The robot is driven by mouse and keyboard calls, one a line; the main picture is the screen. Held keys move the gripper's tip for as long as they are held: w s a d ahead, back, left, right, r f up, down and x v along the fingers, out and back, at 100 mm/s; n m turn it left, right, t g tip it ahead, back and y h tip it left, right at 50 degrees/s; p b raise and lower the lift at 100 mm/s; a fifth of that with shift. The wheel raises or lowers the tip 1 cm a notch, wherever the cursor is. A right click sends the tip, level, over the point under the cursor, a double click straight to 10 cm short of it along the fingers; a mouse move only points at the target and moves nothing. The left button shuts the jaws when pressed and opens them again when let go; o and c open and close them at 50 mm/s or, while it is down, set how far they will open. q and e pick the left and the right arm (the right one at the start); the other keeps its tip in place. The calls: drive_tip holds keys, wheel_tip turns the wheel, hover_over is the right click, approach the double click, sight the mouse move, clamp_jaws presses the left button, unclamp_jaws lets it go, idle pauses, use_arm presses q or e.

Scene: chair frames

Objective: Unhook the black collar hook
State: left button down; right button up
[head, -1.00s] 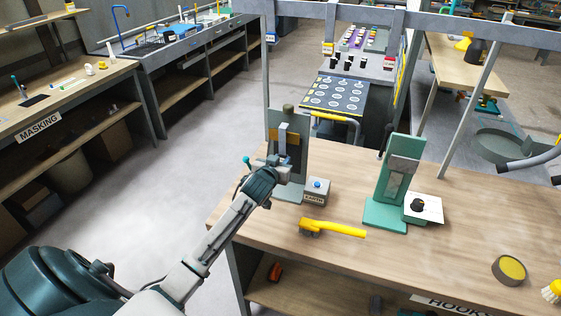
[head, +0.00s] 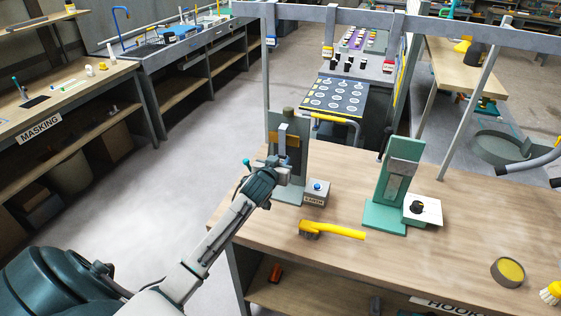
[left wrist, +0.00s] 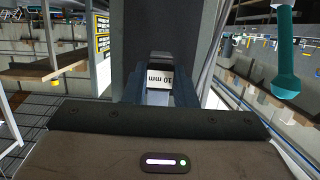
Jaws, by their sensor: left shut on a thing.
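My left gripper (head: 284,166) is at the front of a dark grey upright stand (head: 301,142) with a tan band, at the left end of the bench. In the left wrist view its fingers (left wrist: 157,92) are shut on a small pale piece marked "10 mm" (left wrist: 159,76). A light grey upright bar (head: 283,134) shows just above the gripper, against the stand. I cannot make out a black collar hook for certain; the gripper hides the lower front of the stand. My right gripper is not in view.
A small grey box with a blue button (head: 317,192) stands right of the stand. A yellow-handled brush (head: 332,231) lies in front. A green stand (head: 392,185) and a white plate with a black knob (head: 422,209) are further right. The bench front (head: 400,268) is clear.

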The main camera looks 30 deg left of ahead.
use_arm(q)
drive_tip(key=v, duration=0.2)
drive_tip(key=shift+s+f+p, duration=0.25)
drive_tip(key=shift+s+p, duration=0.1)
drive_tip(key=shift+p, duration=0.05)
idle(0.6)
drive_tip(key=shift+p+v, duration=1.1)
drive_tip(key=shift+v, duration=1.5)
drive_tip(key=shift+f, duration=0.1)
